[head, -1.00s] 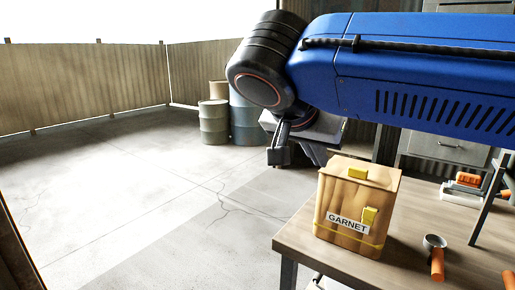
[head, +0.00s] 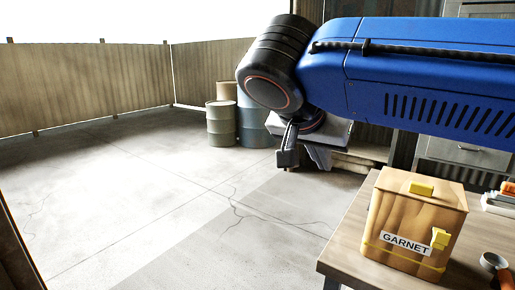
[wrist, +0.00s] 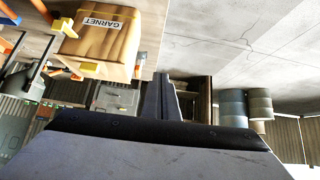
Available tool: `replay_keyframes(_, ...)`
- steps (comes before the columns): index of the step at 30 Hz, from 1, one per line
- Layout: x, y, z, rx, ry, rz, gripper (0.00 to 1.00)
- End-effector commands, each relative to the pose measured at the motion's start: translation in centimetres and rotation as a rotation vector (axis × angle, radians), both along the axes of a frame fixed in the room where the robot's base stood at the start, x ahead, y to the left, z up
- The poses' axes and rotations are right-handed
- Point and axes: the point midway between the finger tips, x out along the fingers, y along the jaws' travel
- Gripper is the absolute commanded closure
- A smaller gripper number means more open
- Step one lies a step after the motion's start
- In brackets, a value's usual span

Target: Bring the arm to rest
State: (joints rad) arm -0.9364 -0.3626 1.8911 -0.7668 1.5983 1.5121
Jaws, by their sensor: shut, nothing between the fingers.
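My blue arm (head: 420,75) reaches across the upper right of the head view, with its dark wrist joint at the left end. My gripper (head: 287,159) hangs below that joint, left of the workbench and clear of the garnet box. In the wrist view my gripper (wrist: 166,97) shows as dark fingers together in the middle, with nothing held. Part of the gripper is hidden behind the wrist in the head view.
A wooden box labelled GARNET (head: 415,225), with yellow fittings, stands on the workbench (head: 345,235). It appears upside down in the wrist view (wrist: 100,35). An orange-handled tool (head: 497,268) lies right of it. Drums (head: 222,125) stand near the fence (head: 85,85). The left floor is clear.

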Motion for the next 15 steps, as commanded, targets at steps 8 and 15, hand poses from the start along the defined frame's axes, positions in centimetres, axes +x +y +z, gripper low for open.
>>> replay_keyframes(8,-0.1,-2.0,-2.0,-0.013,0.066,0.037,1.0)
replay_keyframes(15,-0.7,-4.5,-4.8,-0.018,0.152,0.093,1.0)
